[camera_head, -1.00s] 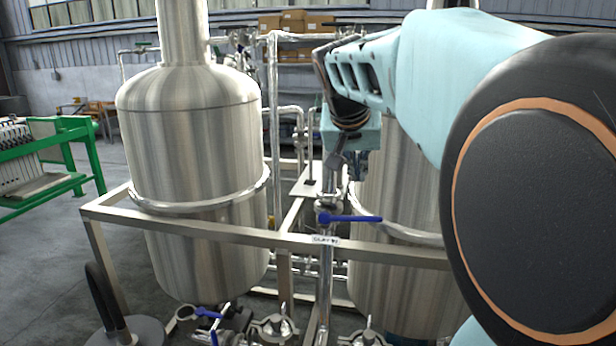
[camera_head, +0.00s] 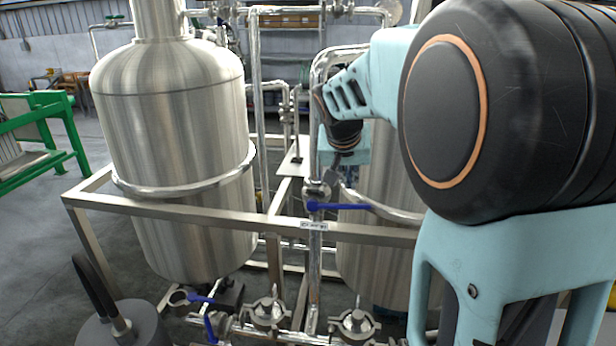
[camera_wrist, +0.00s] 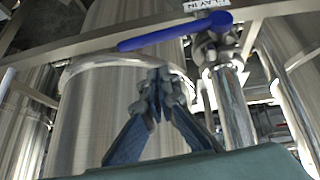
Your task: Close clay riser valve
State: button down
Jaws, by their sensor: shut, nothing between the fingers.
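The riser valve (camera_head: 316,192) sits on a vertical steel pipe between two tanks. Its blue lever handle (camera_head: 342,206) points right, crosswise to the pipe, in the head view. In the wrist view the blue handle (camera_wrist: 172,35) runs across the upper middle, its hub at the valve body (camera_wrist: 214,48). A white label (camera_head: 313,225), reading "CLAY IN" in the wrist view, is just below the valve in the head view. My gripper (camera_wrist: 157,84) is shut and empty. Its fingertips appear below the handle in the wrist view, apart from it. In the head view my gripper (camera_head: 334,168) is just above the handle.
A left tank (camera_head: 175,130) and a right tank (camera_head: 365,260) flank the riser. A metal frame rail (camera_head: 170,212) crosses in front. Lower valves with blue handles (camera_head: 209,328) and clamps (camera_head: 266,313) sit below. A green rack (camera_head: 40,110) stands far left.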

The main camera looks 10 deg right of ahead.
aim_at(353, 206)
jog(key=f, duration=0.1)
jog(key=s+f, duration=0.1)
jog(key=f, duration=0.1)
jog(key=shift+f, duration=0.25)
jog(key=shift+f, duration=0.1)
jog(key=shift+s+d+f+b, duration=0.1)
jog(key=shift+s+f+b, duration=0.05)
jog(key=shift+f+b, duration=0.4)
jog(key=shift+s+d+f+b, duration=0.15)
jog(key=shift+f+b, duration=0.2)
jog(key=shift+b, duration=0.3)
